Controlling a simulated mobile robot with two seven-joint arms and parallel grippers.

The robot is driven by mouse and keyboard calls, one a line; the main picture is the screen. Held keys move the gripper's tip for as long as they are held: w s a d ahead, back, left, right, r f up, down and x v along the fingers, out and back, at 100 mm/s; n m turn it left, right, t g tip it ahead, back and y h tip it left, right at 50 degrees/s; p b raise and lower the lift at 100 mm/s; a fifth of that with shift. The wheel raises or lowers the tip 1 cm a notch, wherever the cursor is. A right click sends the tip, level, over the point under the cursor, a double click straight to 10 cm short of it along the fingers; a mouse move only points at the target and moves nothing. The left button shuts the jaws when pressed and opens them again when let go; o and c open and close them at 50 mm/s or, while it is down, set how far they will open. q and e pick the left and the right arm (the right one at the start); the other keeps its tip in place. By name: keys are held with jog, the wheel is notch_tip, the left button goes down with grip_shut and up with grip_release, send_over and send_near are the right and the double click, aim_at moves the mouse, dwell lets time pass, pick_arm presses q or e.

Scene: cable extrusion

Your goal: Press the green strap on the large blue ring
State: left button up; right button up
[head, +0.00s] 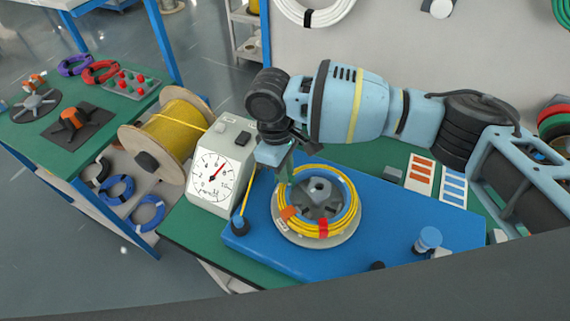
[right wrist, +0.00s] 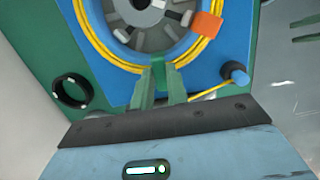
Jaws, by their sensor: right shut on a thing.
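The large blue ring (head: 347,188) lies around a grey hub on a round plate, with yellow cable (head: 350,222) coiled around it. An orange strap (head: 288,212) and a red strap (head: 323,228) cross the coil. My right gripper (head: 285,177) points down at the coil's far left side. In the right wrist view, its green-looking fingers (right wrist: 160,72) are close together at the coil's edge. A narrow green piece, apparently the green strap (right wrist: 158,76), shows between them; the fingers hide most of it. The blue ring also shows there (right wrist: 188,50). My left gripper is out of view.
A dial gauge box (head: 222,168) stands left of the blue base (head: 400,215), with a yellow cable end beside it. A spool of yellow cable (head: 172,132) is further left. Cards with orange and blue strips (head: 421,172) lie right. A blue knob (head: 428,238) stands at front right.

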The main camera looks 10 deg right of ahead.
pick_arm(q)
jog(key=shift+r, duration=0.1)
pick_arm(e)
jog(key=shift+f, duration=0.6)
dwell(1.0)
jog(key=o, duration=0.9)
jog(key=shift+c, duration=0.2)
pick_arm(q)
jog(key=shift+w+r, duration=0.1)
pick_arm(e)
jog(key=shift+r, duration=0.1)
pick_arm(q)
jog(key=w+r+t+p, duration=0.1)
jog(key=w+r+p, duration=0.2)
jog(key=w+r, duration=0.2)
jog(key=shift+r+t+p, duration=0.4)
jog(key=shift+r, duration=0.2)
pick_arm(e)
notch_tip(320, 180, up, 8)
